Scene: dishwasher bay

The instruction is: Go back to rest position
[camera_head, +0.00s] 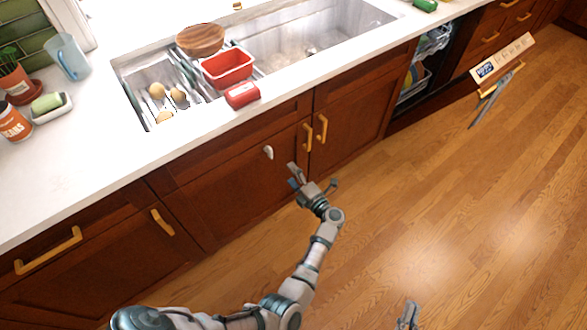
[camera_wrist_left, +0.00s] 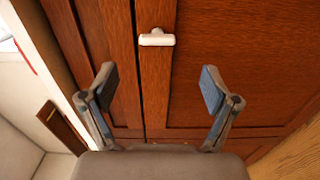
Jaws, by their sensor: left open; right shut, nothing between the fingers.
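My left gripper (camera_head: 313,177) is open and empty, held in front of the brown cabinet doors below the sink. In the left wrist view its two fingers (camera_wrist_left: 157,75) are spread wide, with nothing between them. A small white knob-like piece (camera_head: 268,152) is on the cabinet front, just beyond the gripper; it also shows in the left wrist view (camera_wrist_left: 157,39), ahead of the fingertips and apart from them. My right gripper (camera_head: 408,314) shows only in part at the bottom edge, above the wooden floor. It looks shut and empty.
The white counter (camera_head: 100,150) holds a sink (camera_head: 300,45), a red tub (camera_head: 228,67) and a wooden bowl (camera_head: 200,39). Gold handles (camera_head: 321,128) stick out of the cabinet fronts. An open dishwasher (camera_head: 425,65) stands at the upper right.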

